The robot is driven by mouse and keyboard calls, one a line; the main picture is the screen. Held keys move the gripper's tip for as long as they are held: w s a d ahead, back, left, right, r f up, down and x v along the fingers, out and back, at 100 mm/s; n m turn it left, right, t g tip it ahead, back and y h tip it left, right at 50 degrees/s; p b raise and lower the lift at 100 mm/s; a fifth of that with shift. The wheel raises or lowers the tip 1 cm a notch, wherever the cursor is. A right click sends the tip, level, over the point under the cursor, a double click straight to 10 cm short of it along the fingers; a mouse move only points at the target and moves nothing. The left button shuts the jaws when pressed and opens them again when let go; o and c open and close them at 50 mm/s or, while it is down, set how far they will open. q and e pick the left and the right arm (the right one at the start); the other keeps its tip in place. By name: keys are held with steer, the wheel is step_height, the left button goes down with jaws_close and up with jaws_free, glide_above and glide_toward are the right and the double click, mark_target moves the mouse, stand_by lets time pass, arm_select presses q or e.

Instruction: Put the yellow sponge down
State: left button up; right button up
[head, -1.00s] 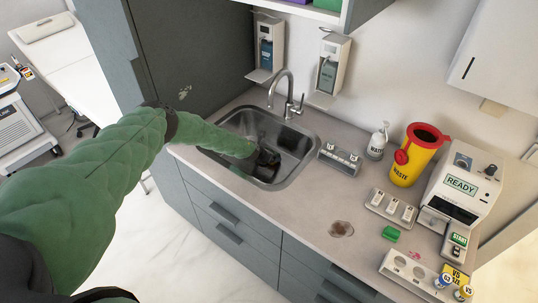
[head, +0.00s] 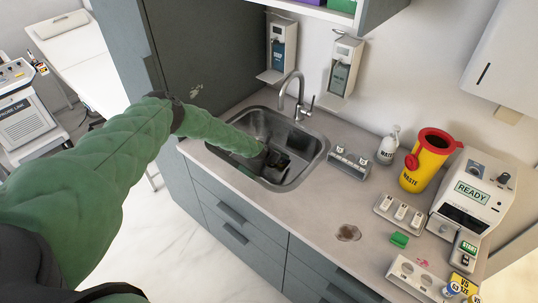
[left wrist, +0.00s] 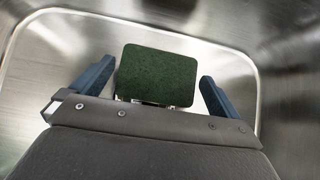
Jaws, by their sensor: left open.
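My left gripper (head: 278,164) is down inside the steel sink (head: 315,160) in the head view, at the end of my green-sleeved arm. In the left wrist view its two blue-grey fingers (left wrist: 156,72) are spread apart. Between them is a block with a dark green rough face (left wrist: 157,75), apparently the scouring side of the sponge. Gaps show between the block and both fingers. No yellow shows on it, and its underside is hidden. I cannot tell whether it rests flat on the sink bottom. In the head view the sponge cannot be made out. My right gripper is not in view.
A tap (head: 299,92) stands behind the sink, with two wall dispensers (head: 344,65) above. On the counter to the right are a pump bottle (head: 388,148), a yellow waste bin (head: 424,165), a small green block (head: 399,240) and an analyser (head: 475,190). The counter front is mostly clear.

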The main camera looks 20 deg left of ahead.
arm_select(q)
steer(key=b+v, duration=0.2)
steer(key=v, duration=0.8)
steer(key=shift+s, duration=0.3)
steer(key=shift+a+r, duration=0.15)
